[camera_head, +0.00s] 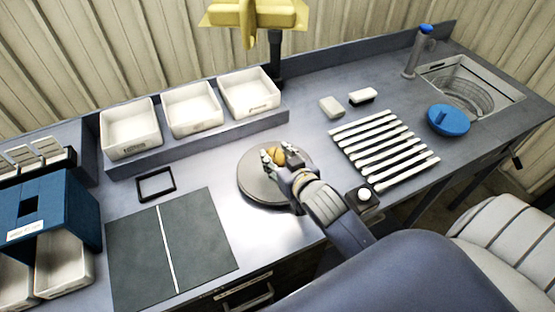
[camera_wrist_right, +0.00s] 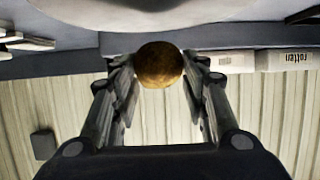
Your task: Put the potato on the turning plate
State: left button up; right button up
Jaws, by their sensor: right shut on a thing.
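The potato (camera_head: 277,154) is small and brown. In the head view it shows between the fingers of my right gripper (camera_head: 281,158), over the round grey turning plate (camera_head: 253,181) in the middle of the bench. In the right wrist view the potato (camera_wrist_right: 159,65) sits between the two fingertips, and my right gripper (camera_wrist_right: 158,75) is shut on it. I cannot tell whether the potato touches the plate. My left gripper is not in view.
Three white bins (camera_head: 193,124) stand behind the plate. A dark two-part mat (camera_head: 172,250) lies left, a slatted white rack (camera_head: 385,152) right. A small box with a white button (camera_head: 364,196) is near the front edge. A sink (camera_head: 490,78) is far right.

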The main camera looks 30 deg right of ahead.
aim_at(278, 165)
jog(key=shift+w+d, duration=0.15)
jog(key=shift+w, duration=0.15)
jog(key=shift+f, duration=0.3)
notch_tip(278, 165, down, 2)
jog(key=shift+f+p, duration=0.1)
jog(key=shift+p, duration=0.3)
jog(key=shift+f, duration=0.4)
jog(key=o, duration=1.1)
jog(key=shift+f, duration=0.1)
